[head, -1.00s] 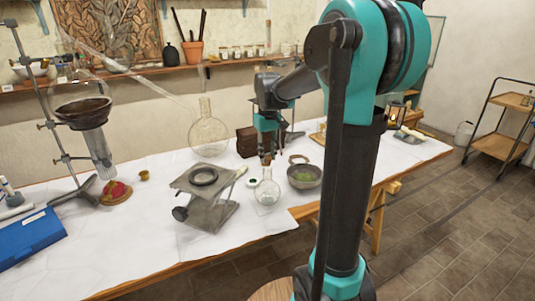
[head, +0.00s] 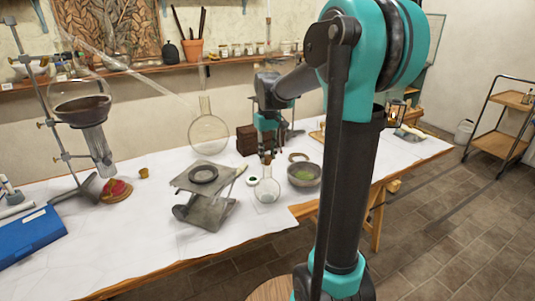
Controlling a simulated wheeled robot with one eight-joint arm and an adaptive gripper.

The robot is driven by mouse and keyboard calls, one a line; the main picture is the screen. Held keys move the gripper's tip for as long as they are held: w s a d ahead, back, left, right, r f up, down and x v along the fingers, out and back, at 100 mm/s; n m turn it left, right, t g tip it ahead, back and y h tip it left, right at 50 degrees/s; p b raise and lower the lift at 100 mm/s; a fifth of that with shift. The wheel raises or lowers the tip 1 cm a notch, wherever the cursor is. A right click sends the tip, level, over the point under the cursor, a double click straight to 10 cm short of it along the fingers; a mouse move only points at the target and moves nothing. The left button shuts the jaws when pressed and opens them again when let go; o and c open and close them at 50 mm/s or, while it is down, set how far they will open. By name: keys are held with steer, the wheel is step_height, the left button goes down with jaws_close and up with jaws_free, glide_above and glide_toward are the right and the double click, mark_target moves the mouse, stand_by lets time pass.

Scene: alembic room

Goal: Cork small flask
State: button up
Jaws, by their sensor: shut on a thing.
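The small flask (head: 267,191) is clear glass with a round body and a narrow neck. It stands upright on the white-covered table, between the lab jack and a grey bowl. My gripper (head: 267,151) points down right above the flask's neck, shut on a small brown cork (head: 267,159). The cork is at or just over the flask's mouth. At this size I cannot tell whether it is touching the rim or inside the neck.
The lab jack (head: 207,208) with a dark ring on top stands left of the flask. The grey bowl (head: 304,175) with green contents is close on its right. A large round flask (head: 209,134) and a brown block (head: 247,140) stand behind. The table front is clear.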

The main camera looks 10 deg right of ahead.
mark_target(268, 156)
steer(key=shift+f, duration=1.1)
stand_by(3.2)
steer(key=o, duration=1.5)
steer(key=shift+r, duration=3.5)
steer(key=s+d+f+m+t, duration=0.1)
steer(key=s+f, duration=0.5)
steer(key=s, duration=0.1)
steer(key=s+d+f+m+t, duration=0.1)
steer(key=s+f, duration=0.6)
steer(key=s+d+f+m+t, duration=0.1)
steer(key=s+d+f+t, duration=0.1)
steer(key=s+f, duration=0.4)
steer(key=shift+s+f+m, duration=0.2)
steer(key=shift+s+m, duration=0.1)
steer(key=shift+s, duration=0.7)
